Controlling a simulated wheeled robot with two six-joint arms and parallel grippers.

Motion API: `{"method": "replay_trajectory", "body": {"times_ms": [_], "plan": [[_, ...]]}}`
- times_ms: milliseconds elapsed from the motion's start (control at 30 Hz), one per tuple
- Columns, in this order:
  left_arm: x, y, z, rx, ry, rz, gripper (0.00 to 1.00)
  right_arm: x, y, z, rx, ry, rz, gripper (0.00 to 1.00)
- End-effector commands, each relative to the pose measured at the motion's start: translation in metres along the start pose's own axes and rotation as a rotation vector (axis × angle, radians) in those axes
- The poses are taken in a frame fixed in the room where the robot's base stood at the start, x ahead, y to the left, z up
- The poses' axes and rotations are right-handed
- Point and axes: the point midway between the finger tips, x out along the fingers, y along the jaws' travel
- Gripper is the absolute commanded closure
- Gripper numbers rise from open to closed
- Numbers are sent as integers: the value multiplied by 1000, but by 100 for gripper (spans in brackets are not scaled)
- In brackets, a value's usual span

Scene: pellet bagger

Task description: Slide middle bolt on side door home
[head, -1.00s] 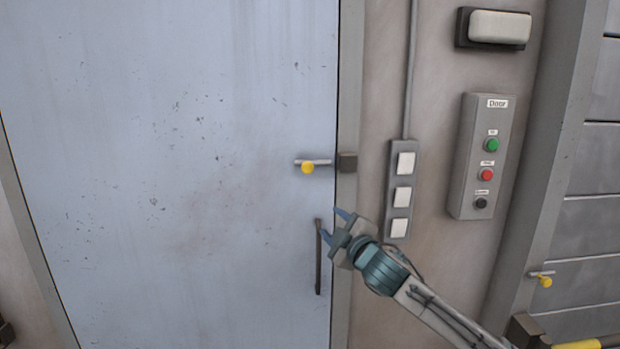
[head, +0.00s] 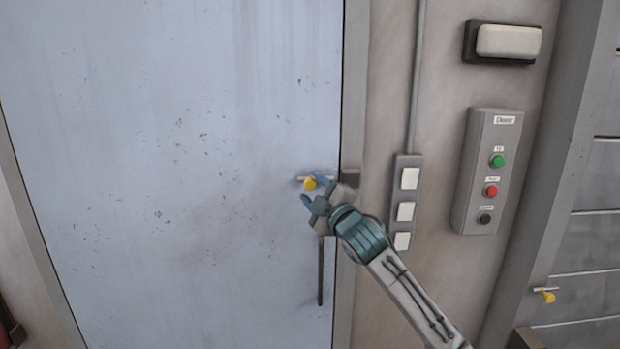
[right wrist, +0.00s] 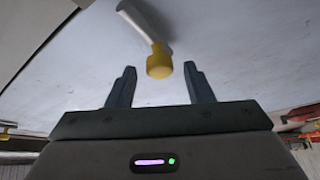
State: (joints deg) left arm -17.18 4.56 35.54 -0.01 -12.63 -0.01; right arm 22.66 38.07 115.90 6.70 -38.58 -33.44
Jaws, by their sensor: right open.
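The middle bolt (head: 310,183) on the pale blue side door (head: 190,150) is a short grey rod with a yellow knob, near the door's right edge. Its keeper, a dark block (head: 351,178), sits on the frame just to the right. My right gripper (head: 312,188) is open at the bolt, its fingers close around the knob's level. In the right wrist view the yellow knob (right wrist: 159,62) appears between the two open fingertips (right wrist: 159,75), a little beyond them; I cannot tell whether they touch. The bolt's right end is partly hidden by the gripper in the head view. My left gripper is out of view.
A dark vertical door handle (head: 320,272) is just below my right gripper. A switch strip (head: 406,202) and a button box (head: 488,172) are on the wall to the right. Another yellow-knobbed bolt (head: 547,296) is on the slatted door at far right.

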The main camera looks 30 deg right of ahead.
Motion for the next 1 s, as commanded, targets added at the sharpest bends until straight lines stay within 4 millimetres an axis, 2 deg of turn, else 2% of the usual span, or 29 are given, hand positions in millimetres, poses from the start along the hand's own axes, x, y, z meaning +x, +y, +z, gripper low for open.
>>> {"method": "replay_trajectory", "body": {"times_ms": [33,200,533,767,1000], "plan": [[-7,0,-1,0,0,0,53,8,3,-1,4,-3,0,53],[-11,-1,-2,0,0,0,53,21,1,0,2,-1,-1,53],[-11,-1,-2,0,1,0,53,24,-1,1,0,-1,0,53],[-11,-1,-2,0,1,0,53,24,0,1,0,-1,0,98],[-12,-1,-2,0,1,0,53,24,0,1,0,-2,-1,100]]}}
